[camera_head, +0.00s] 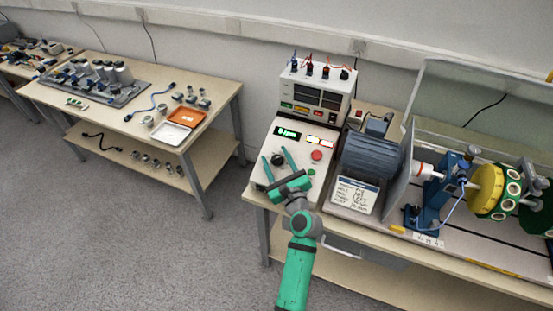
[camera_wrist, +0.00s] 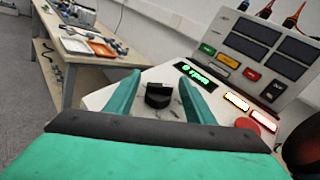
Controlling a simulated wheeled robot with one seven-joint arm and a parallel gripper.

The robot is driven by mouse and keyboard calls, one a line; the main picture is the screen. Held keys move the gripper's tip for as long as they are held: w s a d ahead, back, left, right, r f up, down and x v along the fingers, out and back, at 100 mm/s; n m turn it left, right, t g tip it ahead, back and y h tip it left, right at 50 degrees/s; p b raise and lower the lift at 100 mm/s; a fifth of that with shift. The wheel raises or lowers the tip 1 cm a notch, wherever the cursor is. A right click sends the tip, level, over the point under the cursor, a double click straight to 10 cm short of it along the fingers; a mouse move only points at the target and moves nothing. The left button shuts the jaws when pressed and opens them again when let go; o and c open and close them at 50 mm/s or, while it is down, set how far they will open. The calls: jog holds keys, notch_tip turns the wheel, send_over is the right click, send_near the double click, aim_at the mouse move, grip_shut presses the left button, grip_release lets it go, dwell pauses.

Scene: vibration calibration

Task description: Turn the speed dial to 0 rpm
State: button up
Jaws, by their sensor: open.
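The speed dial is a black knob (camera_wrist: 158,96) on the sloped white face of the control box (camera_head: 262,165). In the head view the knob (camera_head: 277,159) shows between the fingers of my gripper. A green display (camera_head: 288,132) above it appears to read 0 rpm; it also shows in the wrist view (camera_wrist: 197,74). My gripper (camera_head: 278,157) is open, and in the wrist view its green fingers (camera_wrist: 158,88) stand on either side of the knob with gaps. I cannot tell whether they touch the panel.
A red button (camera_head: 316,155) and lit labels (camera_head: 320,142) sit right of the dial. A meter unit (camera_head: 316,95) with plugged leads stands behind. Another table (camera_head: 130,125) is at the left, with floor between.

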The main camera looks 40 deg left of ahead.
jog(key=c, duration=1.1)
jog(key=shift+o, duration=0.2)
jog(key=shift+w+n+g, duration=0.1)
jog(key=shift+n+g, duration=0.2)
jog(key=shift+n, duration=0.1)
jog(key=n+g+y, duration=0.1)
jog(key=n+g, duration=0.3)
jog(key=shift+w+d+g, duration=0.1)
jog(key=shift+w+g, duration=0.05)
jog(key=shift+g, duration=0.25)
jog(key=shift+r+n+g, duration=0.1)
jog(key=shift+n+g, duration=0.8)
jog(key=shift+g, duration=0.1)
jog(key=shift+n+g+h, duration=0.7)
jog(key=shift+n+g, duration=1)
jog(key=shift+g, duration=0.4)
